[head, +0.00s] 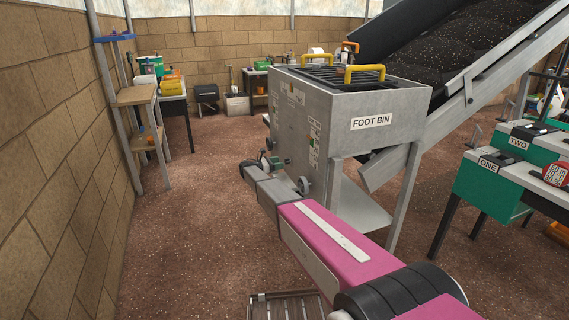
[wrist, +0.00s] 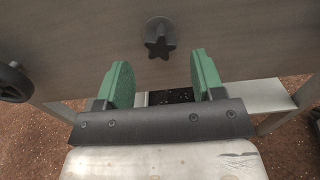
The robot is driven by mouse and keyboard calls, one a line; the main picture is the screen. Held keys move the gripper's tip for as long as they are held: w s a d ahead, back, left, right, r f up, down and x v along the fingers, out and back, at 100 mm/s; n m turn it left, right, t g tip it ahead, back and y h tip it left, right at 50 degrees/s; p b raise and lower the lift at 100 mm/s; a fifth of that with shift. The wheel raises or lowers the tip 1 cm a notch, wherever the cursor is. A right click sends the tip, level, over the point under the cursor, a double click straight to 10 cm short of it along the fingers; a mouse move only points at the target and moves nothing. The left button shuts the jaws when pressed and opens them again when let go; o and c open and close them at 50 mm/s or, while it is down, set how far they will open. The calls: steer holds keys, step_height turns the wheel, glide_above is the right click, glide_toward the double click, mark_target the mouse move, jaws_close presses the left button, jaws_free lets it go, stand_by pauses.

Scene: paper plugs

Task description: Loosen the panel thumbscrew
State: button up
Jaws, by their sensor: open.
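The thumbscrew is a dark star-shaped knob (wrist: 159,38) on a grey metal panel (wrist: 80,35), at the top middle of the wrist view. My gripper (wrist: 162,70) has two green-padded fingers spread wide with nothing between them. The knob shows beyond the fingertips, roughly centred between them and not touching either. In the head view my gripper (head: 271,162) is at the left face of the bin marked FOOT BIN (head: 345,105). I cannot make out the knob clearly there.
A dark handwheel (wrist: 14,82) sits on the panel left of my gripper, and shows in the head view (head: 304,185). A shelf and legs lie below the bin. Benches marked ONE (head: 487,165) and TWO (head: 517,144) stand right. The floor at left is clear.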

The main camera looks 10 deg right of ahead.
mark_target(285, 161)
stand_by(0.3)
steer(key=m, duration=1.2)
steer(key=shift+d, duration=0.15)
steer(key=shift+x, duration=1.85)
steer(key=c, duration=0.9)
